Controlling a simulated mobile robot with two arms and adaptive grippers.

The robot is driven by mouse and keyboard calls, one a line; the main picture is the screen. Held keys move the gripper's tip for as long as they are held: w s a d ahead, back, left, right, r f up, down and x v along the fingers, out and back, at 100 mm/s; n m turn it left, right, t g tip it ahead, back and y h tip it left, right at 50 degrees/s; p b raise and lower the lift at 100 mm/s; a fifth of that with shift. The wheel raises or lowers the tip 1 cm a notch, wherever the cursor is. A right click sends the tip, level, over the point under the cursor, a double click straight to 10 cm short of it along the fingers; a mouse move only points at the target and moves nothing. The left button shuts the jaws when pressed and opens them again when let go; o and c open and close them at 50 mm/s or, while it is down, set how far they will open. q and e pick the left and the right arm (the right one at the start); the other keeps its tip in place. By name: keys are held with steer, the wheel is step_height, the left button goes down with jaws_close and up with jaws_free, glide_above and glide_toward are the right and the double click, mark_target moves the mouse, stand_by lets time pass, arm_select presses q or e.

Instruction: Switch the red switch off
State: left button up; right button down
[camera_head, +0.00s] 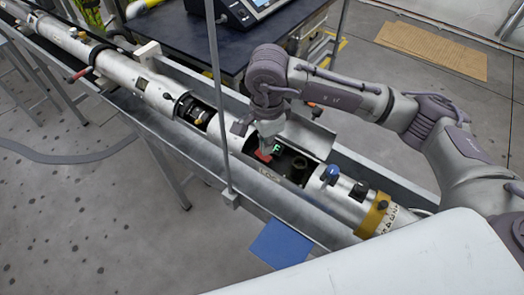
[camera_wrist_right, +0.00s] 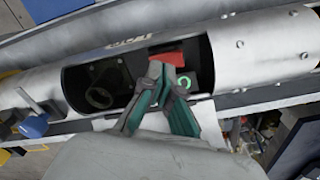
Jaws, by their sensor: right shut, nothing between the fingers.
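The red switch (camera_head: 263,156) sits in the open bay of a long silver tube (camera_head: 345,205). In the wrist view the red switch (camera_wrist_right: 168,58) is a flat red piece just past my fingertips. My right gripper (camera_head: 268,143) reaches down into the bay from above. In the wrist view its green-sided fingers (camera_wrist_right: 163,72) are together, empty, at the near edge of the switch; I cannot tell whether they touch it. My left gripper is out of view.
The tube lies in a long metal trough (camera_head: 185,150). A thin upright pole (camera_head: 218,90) stands just left of my gripper. A blue knob (camera_head: 330,174) sticks up right of the bay. A dark table (camera_head: 185,35) with a device stands behind.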

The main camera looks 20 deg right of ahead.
mark_target(266, 158)
steer(key=shift+r+p, duration=0.8)
steer(key=shift+r, duration=1.65)
steer(key=shift+s+f, duration=0.15)
